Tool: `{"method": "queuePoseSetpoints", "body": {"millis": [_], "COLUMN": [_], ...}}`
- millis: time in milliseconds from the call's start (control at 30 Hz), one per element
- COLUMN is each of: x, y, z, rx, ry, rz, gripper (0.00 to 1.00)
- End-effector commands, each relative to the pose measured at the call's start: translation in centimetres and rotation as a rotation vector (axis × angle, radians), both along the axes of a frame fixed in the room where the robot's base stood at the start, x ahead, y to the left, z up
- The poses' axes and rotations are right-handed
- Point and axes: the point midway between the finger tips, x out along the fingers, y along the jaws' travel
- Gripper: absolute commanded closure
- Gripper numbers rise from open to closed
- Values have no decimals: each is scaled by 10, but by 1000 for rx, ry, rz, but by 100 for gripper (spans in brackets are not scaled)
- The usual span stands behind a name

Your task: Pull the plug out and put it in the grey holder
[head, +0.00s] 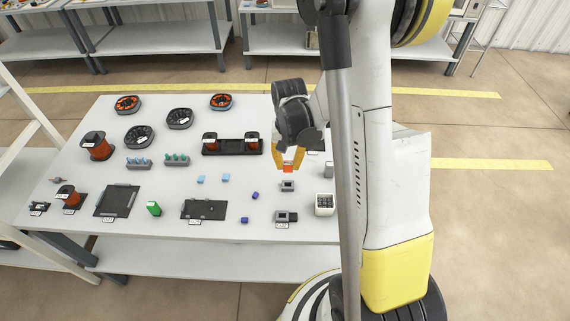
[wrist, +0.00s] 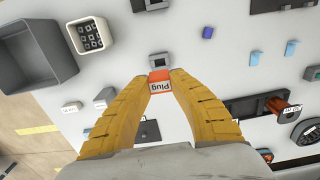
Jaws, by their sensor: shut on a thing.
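The plug (wrist: 159,82) is a small orange-red block with a white label reading "Plug", upside down in the wrist view. My gripper (wrist: 159,75) is shut on it, with a yellow finger on either side. In the head view the plug (head: 288,169) shows at the tips of my gripper (head: 289,165), which points down over the table. A small grey block with a dark opening (wrist: 160,60) lies just beyond the plug; it also shows in the head view (head: 288,186). I cannot tell whether the plug touches it. Another grey block (wrist: 105,96) stands to the left; which one is the holder is unclear.
A white box with holes (wrist: 90,36) and a large grey bin (wrist: 38,50) stand at upper left in the wrist view. A labelled grey device (head: 286,216) sits near the table's front edge. Blue cubes (head: 255,195) and spools (head: 97,146) lie leftward. My column hides the table's right side.

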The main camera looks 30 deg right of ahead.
Motion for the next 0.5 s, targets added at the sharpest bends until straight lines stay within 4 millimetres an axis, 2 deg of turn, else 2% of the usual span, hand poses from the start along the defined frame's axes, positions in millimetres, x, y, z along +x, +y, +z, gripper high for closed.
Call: {"method": "queuePoseSetpoints", "body": {"millis": [500], "x": [0], "y": [0], "z": [-48], "rx": [0], "ry": [0], "rz": [2], "gripper": [100]}}
